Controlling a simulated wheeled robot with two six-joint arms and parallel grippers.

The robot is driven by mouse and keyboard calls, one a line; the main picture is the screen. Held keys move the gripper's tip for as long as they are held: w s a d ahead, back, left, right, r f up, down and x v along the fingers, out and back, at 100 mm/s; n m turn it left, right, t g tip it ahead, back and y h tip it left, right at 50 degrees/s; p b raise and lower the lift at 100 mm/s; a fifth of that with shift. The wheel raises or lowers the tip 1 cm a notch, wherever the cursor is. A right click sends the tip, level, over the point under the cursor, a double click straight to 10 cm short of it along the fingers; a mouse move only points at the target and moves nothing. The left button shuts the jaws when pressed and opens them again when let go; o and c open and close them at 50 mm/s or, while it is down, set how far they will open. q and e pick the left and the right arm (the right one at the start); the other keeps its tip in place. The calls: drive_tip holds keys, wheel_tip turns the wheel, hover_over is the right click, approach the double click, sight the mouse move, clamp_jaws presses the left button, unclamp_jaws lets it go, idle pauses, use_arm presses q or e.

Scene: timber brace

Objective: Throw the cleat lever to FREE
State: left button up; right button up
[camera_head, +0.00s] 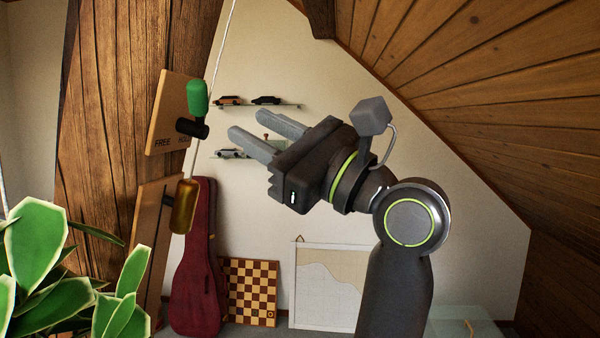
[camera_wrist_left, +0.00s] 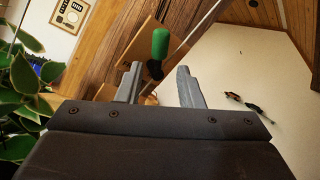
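The cleat lever has a green handle (camera_head: 197,97) that stands nearly upright above a dark pivot (camera_head: 192,128). It is on a light wooden board (camera_head: 168,112) marked FREE at left; the word at right is partly hidden behind the pivot. My left gripper (camera_head: 249,123) is open and empty, to the right of the lever, its fingers pointing left toward it and apart from it. In the left wrist view, the green handle (camera_wrist_left: 160,43) shows beyond and between the two fingertips (camera_wrist_left: 158,72). My right gripper is in neither view.
A pale rope (camera_head: 229,35) runs down past the lever, with a brass-coloured cylinder (camera_head: 184,207) below. A thick timber post (camera_head: 110,90) stands behind the board. A leafy plant (camera_head: 40,265) fills the lower left. Shelves with toy cars (camera_head: 265,101) hang on the back wall.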

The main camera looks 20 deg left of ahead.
use_arm(q)
drive_tip(key=b+v, duration=0.4)
drive_tip(key=v, duration=0.1)
drive_tip(key=shift+d+f, duration=0.1)
drive_tip(key=shift+d, duration=0.25)
